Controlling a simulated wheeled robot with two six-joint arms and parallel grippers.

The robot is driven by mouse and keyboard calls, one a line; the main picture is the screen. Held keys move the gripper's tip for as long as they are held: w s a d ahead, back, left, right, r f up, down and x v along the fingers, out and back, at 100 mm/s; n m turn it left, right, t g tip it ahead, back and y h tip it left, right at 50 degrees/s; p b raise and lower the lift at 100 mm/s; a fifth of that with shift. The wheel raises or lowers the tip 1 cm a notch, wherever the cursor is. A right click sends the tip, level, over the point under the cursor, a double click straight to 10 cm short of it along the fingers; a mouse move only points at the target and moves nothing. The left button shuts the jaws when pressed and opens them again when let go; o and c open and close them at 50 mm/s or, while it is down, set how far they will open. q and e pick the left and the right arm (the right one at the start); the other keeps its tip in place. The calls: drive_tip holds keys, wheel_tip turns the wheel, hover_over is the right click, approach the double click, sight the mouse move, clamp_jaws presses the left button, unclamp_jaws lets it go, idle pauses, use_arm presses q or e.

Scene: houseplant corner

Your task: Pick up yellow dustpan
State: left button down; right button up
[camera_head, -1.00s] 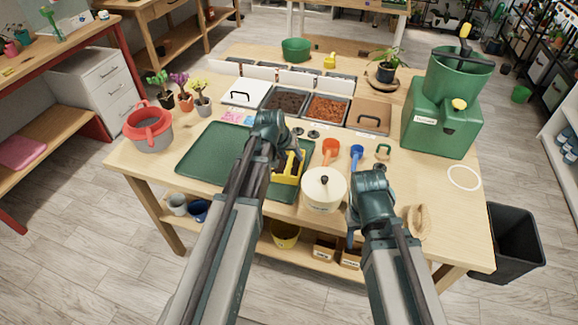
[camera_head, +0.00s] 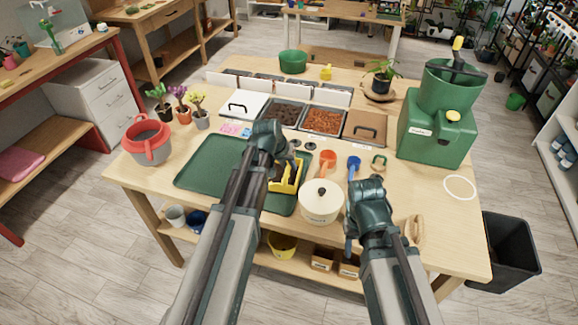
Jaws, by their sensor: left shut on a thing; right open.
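The yellow dustpan (camera_head: 287,181) is at the right end of the dark green tray (camera_head: 205,172), with its upright part beside my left gripper. My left gripper (camera_head: 292,168) is shut on the dustpan; its fingers are small and partly hidden by my wrist. I cannot tell whether the dustpan touches the tray or is just above it. My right gripper (camera_head: 350,240) is open and empty near the front edge of the table, to the right of a cream lidded pot.
The cream pot (camera_head: 321,203) stands close right of the dustpan. An orange scoop (camera_head: 327,159) and a blue scoop (camera_head: 354,164) lie behind it. Soil bins (camera_head: 323,121) line the back. A green container (camera_head: 437,135) stands right. The tray's left part is clear.

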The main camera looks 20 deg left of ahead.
use_arm(q)
wheel_tip(320, 180, up, 9)
drive_tip(key=p, duration=0.8)
drive_tip(key=shift+f, duration=0.15)
idle(1.5)
